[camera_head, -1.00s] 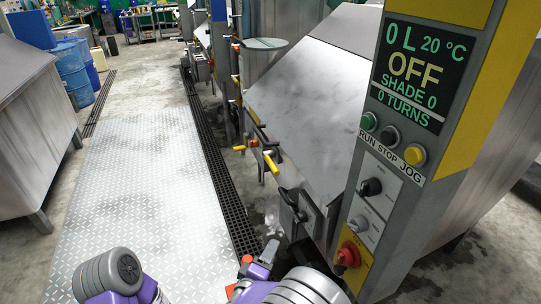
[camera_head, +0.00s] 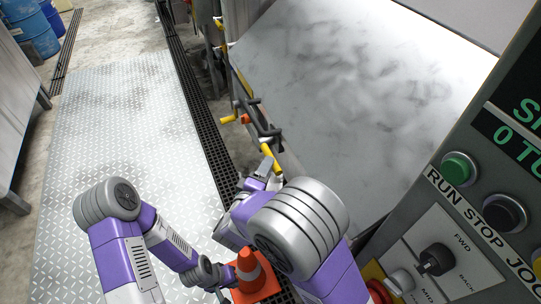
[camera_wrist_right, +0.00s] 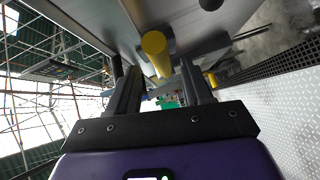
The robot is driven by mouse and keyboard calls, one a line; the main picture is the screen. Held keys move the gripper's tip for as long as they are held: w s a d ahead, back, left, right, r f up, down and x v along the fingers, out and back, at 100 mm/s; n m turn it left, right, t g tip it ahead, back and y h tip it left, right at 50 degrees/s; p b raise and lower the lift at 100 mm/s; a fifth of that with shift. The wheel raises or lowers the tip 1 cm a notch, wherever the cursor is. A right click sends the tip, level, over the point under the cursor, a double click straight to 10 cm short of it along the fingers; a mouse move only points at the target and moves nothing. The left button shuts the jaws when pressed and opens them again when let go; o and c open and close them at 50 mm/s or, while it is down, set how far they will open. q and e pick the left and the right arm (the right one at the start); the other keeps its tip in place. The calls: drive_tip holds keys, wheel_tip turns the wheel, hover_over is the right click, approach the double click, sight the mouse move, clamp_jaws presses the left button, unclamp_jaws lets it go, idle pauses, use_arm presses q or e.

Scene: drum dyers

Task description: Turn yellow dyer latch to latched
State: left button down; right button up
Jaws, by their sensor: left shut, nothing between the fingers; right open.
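The yellow dyer's latch has a yellow handle (camera_head: 270,157) on the front edge of the grey dyer lid (camera_head: 340,90). My right gripper (camera_head: 264,172) is open just below this handle in the head view. In the right wrist view, the yellow handle (camera_wrist_right: 156,52) stands ahead of and between the open fingers of my right gripper (camera_wrist_right: 160,82). I cannot tell whether the fingers touch it. My left gripper (camera_head: 222,292) is low in the head view beside the orange cone, small and partly hidden, shut and empty.
A second yellow handle (camera_head: 229,119) and dark bars sit further along the edge. The control post (camera_head: 455,225) with buttons stands at right. An orange and white cone (camera_head: 250,265) stands below my right arm. The metal floor plate (camera_head: 125,130) at left is clear.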

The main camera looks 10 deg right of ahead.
drive_tip(key=b+x, duration=0.1)
drive_tip(key=x, duration=0.3)
drive_tip(key=shift+f, duration=0.2)
drive_tip(key=shift+w+d, duration=0.2)
drive_tip(key=shift+w, duration=0.2)
drive_tip(key=shift+c, duration=0.2)
clamp_jaws()
